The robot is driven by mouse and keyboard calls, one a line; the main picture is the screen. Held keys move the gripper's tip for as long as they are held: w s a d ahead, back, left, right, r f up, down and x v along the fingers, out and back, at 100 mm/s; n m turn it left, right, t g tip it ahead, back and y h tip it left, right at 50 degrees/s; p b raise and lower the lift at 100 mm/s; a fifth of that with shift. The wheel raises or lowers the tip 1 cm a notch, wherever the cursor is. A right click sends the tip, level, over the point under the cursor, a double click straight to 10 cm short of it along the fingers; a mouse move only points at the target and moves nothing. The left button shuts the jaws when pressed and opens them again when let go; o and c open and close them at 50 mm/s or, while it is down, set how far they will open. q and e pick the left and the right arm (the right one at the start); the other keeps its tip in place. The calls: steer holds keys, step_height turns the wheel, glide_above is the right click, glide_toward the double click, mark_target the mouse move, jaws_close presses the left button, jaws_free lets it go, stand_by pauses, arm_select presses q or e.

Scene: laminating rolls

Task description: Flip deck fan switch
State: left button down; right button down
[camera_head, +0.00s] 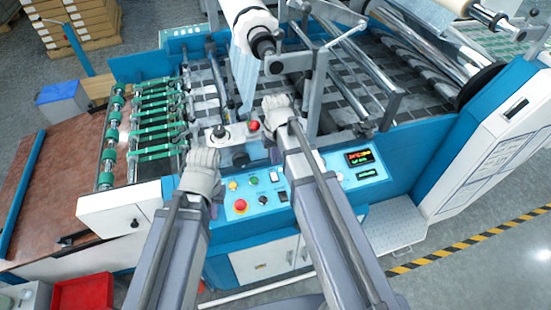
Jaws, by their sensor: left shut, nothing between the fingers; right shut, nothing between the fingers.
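The blue control panel (310,188) on the front of the machine carries several small controls. A dark switch (283,196) sits near its middle, beside a round dark knob (263,199). The labels are too small to read, so I cannot tell which control is the deck fan switch. My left gripper (203,158) is shut and empty, just left of the panel's upper left part. My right gripper (276,104) is shut and empty, above and behind the panel, near a red button (254,126). My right forearm hides part of the panel.
A red emergency button (241,206) is on the panel's left, and lit displays (359,157) are on its right. A white roll (250,22) hangs behind my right gripper. Green rollers (155,125) lie to the left. A white cabinet (490,160) stands on the right.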

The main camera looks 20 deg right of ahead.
mark_target(275, 178)
step_height(275, 178, down, 8)
steer(key=b, duration=0.7)
steer(key=shift+w, duration=0.1)
